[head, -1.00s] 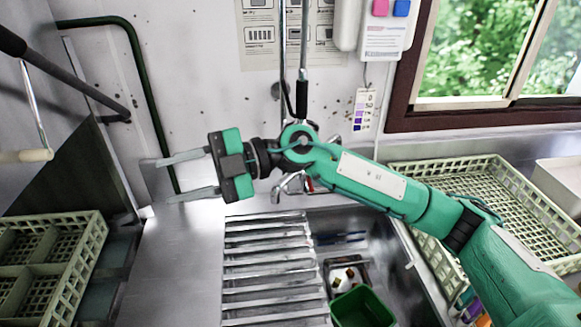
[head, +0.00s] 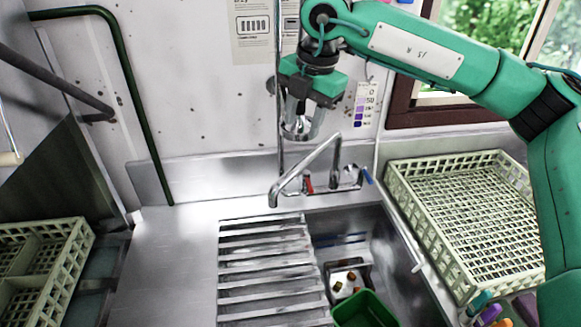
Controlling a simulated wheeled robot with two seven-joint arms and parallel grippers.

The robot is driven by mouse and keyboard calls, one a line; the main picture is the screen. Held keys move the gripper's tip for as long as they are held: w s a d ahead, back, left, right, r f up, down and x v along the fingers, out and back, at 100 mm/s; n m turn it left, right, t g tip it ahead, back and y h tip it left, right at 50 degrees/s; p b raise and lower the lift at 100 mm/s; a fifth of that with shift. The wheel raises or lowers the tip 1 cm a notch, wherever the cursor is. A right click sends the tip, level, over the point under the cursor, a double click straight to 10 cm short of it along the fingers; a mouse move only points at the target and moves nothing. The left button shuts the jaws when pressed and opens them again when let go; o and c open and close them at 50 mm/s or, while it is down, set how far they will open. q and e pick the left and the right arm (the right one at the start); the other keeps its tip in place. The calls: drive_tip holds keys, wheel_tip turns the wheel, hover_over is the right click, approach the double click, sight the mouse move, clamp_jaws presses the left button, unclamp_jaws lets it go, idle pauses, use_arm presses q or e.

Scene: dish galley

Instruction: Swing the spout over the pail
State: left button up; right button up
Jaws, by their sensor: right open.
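The chrome spout (head: 310,168) rises from the wall tap (head: 345,182) behind the sink and reaches toward the front left. Its outlet hangs over the back edge of the slatted drain rack. The green pail (head: 364,310) stands in the sink at the bottom of the head view, to the right of the rack and partly cut off. My right gripper (head: 300,132) points downward with its fingers apart, above and behind the spout near the wall. A metal spray head shows between or behind the fingers; I cannot tell whether they touch it. My left gripper is out of view.
The slatted rack (head: 268,268) covers the sink's left part. A pale green dish crate (head: 402,208) stands on the right counter and another crate (head: 70,262) at the far left. Bottles (head: 490,313) stand at the lower right. The left steel counter (head: 170,260) is clear.

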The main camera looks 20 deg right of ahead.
sight(291, 172)
drive_tip(key=f+p, duration=0.1)
drive_tip(key=f, duration=0.3)
drive_tip(key=w+a+f+p, duration=0.1)
drive_tip(key=f+p, duration=0.1)
drive_tip(key=f, duration=0.2)
drive_tip(key=w+f+p, duration=0.1)
drive_tip(key=f, duration=0.3)
drive_tip(key=shift+a+f+p, duration=0.25)
drive_tip(key=shift+a+p, duration=0.05)
drive_tip(key=shift+f, duration=0.35)
clamp_jaws()
